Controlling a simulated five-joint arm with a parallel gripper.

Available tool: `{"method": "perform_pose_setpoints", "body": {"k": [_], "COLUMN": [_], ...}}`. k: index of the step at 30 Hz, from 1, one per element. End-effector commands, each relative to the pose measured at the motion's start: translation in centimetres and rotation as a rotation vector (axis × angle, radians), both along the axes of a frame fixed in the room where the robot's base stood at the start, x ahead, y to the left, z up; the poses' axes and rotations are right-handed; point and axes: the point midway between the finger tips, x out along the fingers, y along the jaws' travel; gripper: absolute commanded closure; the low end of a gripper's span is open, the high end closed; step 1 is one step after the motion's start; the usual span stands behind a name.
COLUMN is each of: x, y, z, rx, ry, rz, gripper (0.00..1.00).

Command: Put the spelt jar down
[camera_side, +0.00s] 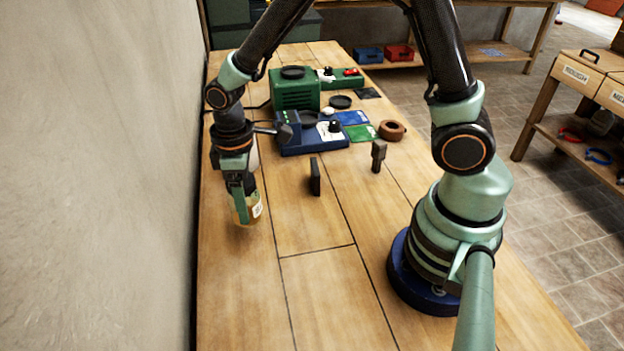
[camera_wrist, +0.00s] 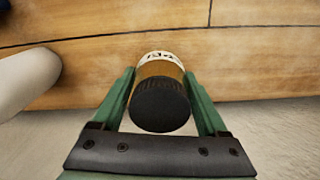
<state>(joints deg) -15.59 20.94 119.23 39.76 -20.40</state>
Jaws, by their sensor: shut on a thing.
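The spelt jar (camera_wrist: 160,103) has a black lid, an amber body and a white label whose lettering I can only partly read. In the side view the jar (camera_side: 254,209) hangs below my gripper (camera_side: 238,190) at the left of the wooden table. My gripper's green fingers are shut on the jar, one on each side, as the wrist view (camera_wrist: 160,95) shows. The jar looks upright and close to the tabletop. I cannot tell whether its base touches the wood.
A wall (camera_side: 100,180) runs close along the table's left side. A small dark upright block (camera_side: 315,177) and a dark stand-like piece (camera_side: 378,156) are to the right. A blue device (camera_side: 310,135) and a green machine (camera_side: 296,90) stand behind. The front tabletop (camera_side: 300,300) is clear.

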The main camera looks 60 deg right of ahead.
Motion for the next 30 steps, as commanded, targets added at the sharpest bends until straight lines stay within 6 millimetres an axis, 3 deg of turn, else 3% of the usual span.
{"method": "perform_pose_setpoints", "body": {"k": [9, 22, 23, 24, 30], "x": [0.0, 0.0, 0.0, 0.0, 0.0], "y": [0.0, 0.0, 0.0, 0.0, 0.0], "z": [-3.6, -4.1, -4.1, -4.0, -4.0], "rx": [0.0, 0.0, 0.0, 0.0, 0.0], "ry": [0.002, 0.0, 0.0, 0.0, 0.0], "rz": [0.0, 0.0, 0.0, 0.0, 0.0], "gripper": [1.0, 1.0, 0.12, 0.0, 0.0]}}
